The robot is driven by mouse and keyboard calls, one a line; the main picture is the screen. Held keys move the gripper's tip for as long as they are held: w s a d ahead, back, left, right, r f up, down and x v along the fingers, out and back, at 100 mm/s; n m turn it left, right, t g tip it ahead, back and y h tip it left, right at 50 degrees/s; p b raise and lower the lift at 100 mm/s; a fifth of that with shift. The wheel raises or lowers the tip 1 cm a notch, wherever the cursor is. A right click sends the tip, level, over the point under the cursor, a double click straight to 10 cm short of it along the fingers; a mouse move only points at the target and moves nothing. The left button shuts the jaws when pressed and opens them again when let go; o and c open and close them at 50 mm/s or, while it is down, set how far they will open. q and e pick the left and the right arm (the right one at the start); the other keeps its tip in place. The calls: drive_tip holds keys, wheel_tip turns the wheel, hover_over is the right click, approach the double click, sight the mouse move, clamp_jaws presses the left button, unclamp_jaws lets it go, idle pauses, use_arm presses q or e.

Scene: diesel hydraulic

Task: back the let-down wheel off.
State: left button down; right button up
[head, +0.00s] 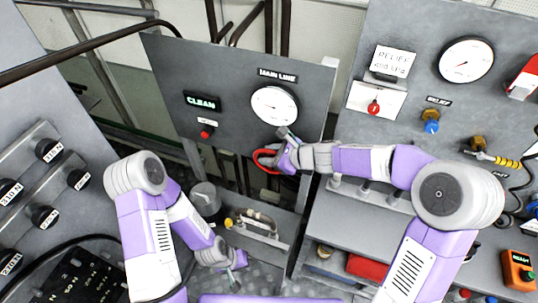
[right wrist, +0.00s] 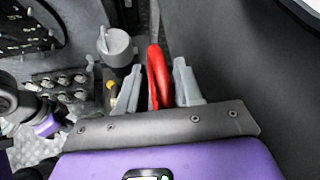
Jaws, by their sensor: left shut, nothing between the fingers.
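The let-down wheel is a red handwheel (head: 265,160) low on the grey panel, below the MAIN LINE gauge (head: 274,105). My right gripper (head: 285,150) is at the wheel and hides part of it in the head view. In the right wrist view, the wheel's red rim (right wrist: 158,75) stands between the two grey fingers of my right gripper (right wrist: 158,88). I cannot tell whether both fingers press on it. My left gripper (head: 237,270) is low, over the floor plate, shut and empty, apart from the wheel.
A lit CLEAN sign (head: 202,103) and a red knob (head: 207,132) are left of the gauge. A grey canister (head: 205,197) and a hose fitting (head: 258,222) sit below. The right bench holds the RELIEF gauge (head: 466,60) and an orange READY box (head: 518,270).

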drive_tip(key=p+v, duration=0.1)
drive_tip(key=v, duration=0.6)
drive_tip(key=shift+s+d, duration=0.1)
